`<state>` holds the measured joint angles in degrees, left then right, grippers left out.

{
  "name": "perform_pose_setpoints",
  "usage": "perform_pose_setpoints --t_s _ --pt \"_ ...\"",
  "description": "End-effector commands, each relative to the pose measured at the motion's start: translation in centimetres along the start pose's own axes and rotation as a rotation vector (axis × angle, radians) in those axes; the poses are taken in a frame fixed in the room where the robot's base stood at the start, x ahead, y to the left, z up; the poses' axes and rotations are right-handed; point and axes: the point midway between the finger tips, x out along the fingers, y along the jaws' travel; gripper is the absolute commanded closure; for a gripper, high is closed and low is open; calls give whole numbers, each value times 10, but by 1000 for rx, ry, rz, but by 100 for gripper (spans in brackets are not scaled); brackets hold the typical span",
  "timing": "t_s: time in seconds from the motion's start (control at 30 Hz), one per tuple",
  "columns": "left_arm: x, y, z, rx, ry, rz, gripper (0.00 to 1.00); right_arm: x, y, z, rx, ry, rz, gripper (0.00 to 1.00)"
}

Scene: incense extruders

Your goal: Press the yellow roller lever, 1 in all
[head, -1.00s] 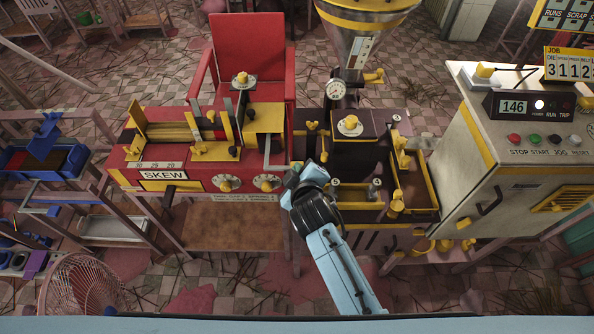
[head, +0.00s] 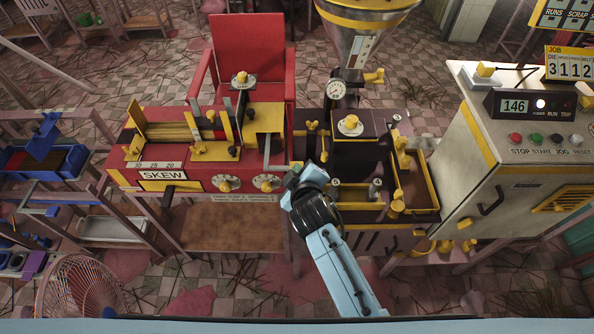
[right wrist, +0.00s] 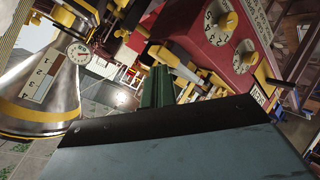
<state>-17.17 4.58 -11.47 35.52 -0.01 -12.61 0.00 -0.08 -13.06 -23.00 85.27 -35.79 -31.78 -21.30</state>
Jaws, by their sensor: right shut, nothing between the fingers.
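My right gripper (head: 294,172) is at the front of the gap between the red SKEW machine (head: 150,165) and the dark extruder (head: 360,155). Its green fingers (right wrist: 157,88) are together and empty in the right wrist view. Yellow levers show on the extruder: one on its left part (head: 312,126), one on its right side (head: 401,152) and one by the hopper (head: 374,77). I cannot tell which is the roller lever. The gripper appears apart from all three. My left gripper is not in view.
A grey cabinet (head: 470,190) with buttons and a display reading 146 stands at the right. A steel hopper (head: 358,45) rises above the extruder. The SKEW machine has yellow knobs (head: 225,183) facing my right arm. A fan (head: 82,288) and blue trays (head: 30,165) are at the left.

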Motion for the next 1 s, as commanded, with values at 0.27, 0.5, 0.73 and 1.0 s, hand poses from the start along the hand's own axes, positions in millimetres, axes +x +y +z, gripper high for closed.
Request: perform_pose_setpoints --t_s 0.27,0.5,0.73,1.0 --pt "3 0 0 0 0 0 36 3 -2 3 0 -3 -1 100" --pt "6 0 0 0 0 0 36 5 -4 5 0 -3 -1 100" --pt "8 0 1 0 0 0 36 7 -5 6 0 -3 -1 100" --pt "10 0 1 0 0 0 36 9 -7 8 0 -3 -1 100"
